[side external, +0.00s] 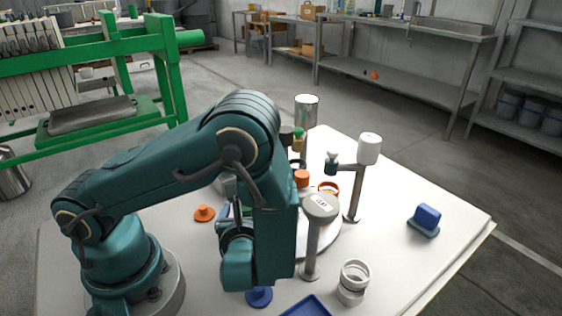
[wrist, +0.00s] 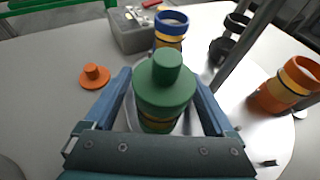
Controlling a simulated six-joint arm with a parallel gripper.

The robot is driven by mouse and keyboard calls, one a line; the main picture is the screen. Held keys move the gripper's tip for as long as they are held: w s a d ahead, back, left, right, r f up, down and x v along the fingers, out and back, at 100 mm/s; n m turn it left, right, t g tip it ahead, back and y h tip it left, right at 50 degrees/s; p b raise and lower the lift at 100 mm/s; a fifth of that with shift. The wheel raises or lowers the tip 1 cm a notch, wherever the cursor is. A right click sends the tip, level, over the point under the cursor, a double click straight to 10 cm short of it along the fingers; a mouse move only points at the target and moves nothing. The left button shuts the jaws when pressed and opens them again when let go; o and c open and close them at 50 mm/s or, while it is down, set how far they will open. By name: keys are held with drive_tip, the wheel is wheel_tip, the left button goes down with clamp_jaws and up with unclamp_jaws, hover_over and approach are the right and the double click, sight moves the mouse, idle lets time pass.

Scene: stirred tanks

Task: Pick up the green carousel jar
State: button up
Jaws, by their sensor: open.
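The green jar (wrist: 165,85) stands upright in the middle of the wrist view. It has a dark green lid with a round knob and an amber body, partly hidden below the lid. My gripper (wrist: 164,92) is open, with one blue finger on each side of the jar. I cannot tell whether either finger touches it. The jar stands on the pale round carousel plate (wrist: 265,130).
Around the green jar are a blue-rimmed jar (wrist: 171,28), an orange jar (wrist: 288,85) and a black-rimmed jar (wrist: 229,42). A grey box (wrist: 132,36) and an orange lid (wrist: 95,76) lie to the left. A grey-capped post (side external: 316,240) stands close beside my arm.

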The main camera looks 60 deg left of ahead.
clamp_jaws()
drive_tip(key=shift+r, duration=0.1)
idle(0.3)
